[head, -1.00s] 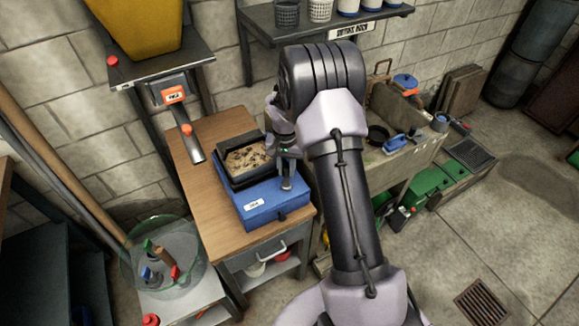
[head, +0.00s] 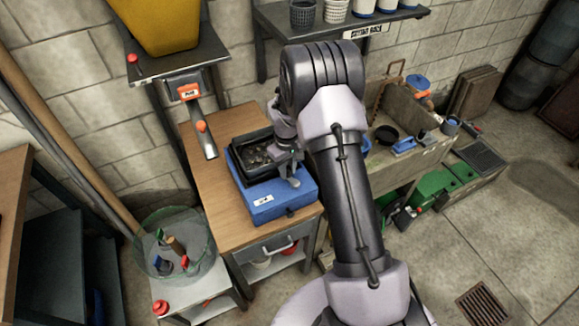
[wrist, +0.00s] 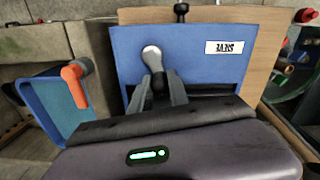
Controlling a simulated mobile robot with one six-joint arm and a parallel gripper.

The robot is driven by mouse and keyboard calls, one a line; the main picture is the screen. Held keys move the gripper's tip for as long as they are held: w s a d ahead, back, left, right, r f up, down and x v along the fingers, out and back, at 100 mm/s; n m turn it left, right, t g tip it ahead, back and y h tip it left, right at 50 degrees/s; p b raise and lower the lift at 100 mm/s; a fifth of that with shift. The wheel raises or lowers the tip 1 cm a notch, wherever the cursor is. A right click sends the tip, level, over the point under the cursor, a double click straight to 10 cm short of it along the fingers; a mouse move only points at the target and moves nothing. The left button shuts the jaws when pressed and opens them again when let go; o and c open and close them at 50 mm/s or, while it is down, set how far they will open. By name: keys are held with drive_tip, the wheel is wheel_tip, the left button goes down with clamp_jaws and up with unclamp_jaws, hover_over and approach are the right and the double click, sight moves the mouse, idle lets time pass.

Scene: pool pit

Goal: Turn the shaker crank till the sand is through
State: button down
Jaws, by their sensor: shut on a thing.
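The shaker is a blue box (head: 272,205) with a white label, standing on the wooden bench. A black sieve tray (head: 240,172) sits on top and holds greyish lumps (head: 262,153) over a dark bottom; little tan sand shows. My gripper (head: 288,172) is at the right side of the box, shut on the crank. The lower part of the crank is hidden by my fingers. What lies inside the box is hidden.
A yellow hopper (head: 158,25) with a chute (head: 203,137) stands behind the bench (head: 195,180). A stone sink (head: 415,165) stands right of my arm. The floor at right is mostly clear.

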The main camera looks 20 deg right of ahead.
drive_tip(key=shift+s+a+n, duration=0.15)
drive_tip(key=shift+a+n, duration=0.1)
drive_tip(key=shift+n, duration=0.55)
drive_tip(key=c, duration=1.3)
unclamp_jaws()
drive_tip(key=shift+o, duration=0.2)
wheel_tip(320, 180, up, 17)
drive_tip(key=p, duration=0.4)
drive_tip(key=shift+a+r+p, duration=0.15)
drive_tip(key=shift+r+p, duration=0.05)
drive_tip(key=shift+p, duration=0.2)
